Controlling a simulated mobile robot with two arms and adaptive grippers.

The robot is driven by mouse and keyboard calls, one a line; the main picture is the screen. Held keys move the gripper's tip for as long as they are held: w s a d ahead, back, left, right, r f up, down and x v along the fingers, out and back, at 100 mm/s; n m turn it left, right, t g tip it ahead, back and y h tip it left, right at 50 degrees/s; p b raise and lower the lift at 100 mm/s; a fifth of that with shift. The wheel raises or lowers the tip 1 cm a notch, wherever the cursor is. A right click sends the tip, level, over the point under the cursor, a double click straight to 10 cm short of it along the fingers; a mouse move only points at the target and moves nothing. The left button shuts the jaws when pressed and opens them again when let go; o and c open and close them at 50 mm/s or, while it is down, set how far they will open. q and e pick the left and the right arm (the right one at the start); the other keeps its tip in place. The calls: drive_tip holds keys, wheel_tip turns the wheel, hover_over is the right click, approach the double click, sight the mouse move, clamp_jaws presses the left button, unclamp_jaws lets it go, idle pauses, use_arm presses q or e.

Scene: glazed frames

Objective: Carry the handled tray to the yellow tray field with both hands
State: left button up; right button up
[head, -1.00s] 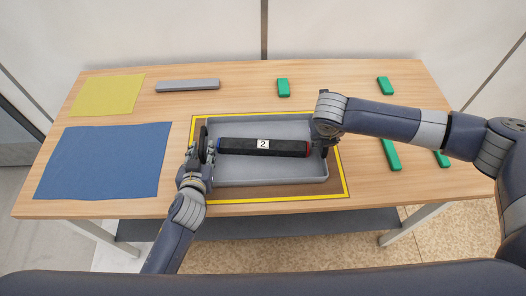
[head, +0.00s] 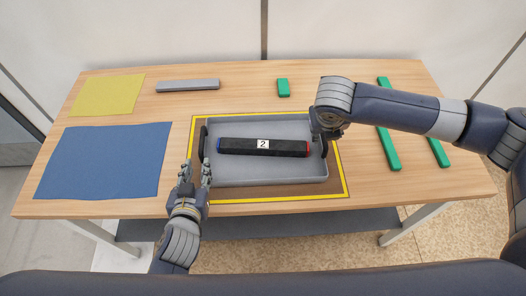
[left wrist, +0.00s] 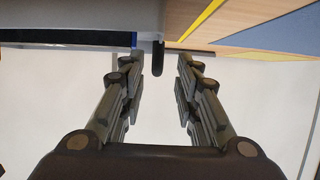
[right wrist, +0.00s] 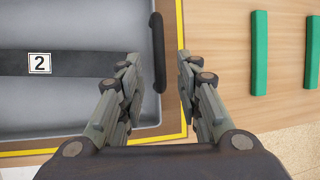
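The grey handled tray (head: 265,178) lies inside the yellow-outlined brown field (head: 338,192) on the table. It holds a dark bar labelled 2 (head: 285,148) with blue and red ends. Its left handle (head: 202,144) and right handle (head: 324,145) are dark. My left gripper (head: 195,168) is open and empty, just in front of the left handle; that handle shows between its fingers in the left wrist view (left wrist: 158,58). My right gripper (right wrist: 160,65) is open by the right handle (right wrist: 158,40), its fingers on either side and apart from it. In the head view my wrist partly hides it.
A blue cloth (head: 105,162) and a yellow cloth (head: 106,95) lie at the left. A grey bar (head: 187,85) lies at the back.

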drive_tip(key=v, duration=0.5)
drive_tip(key=shift+f, duration=0.15)
idle(0.3)
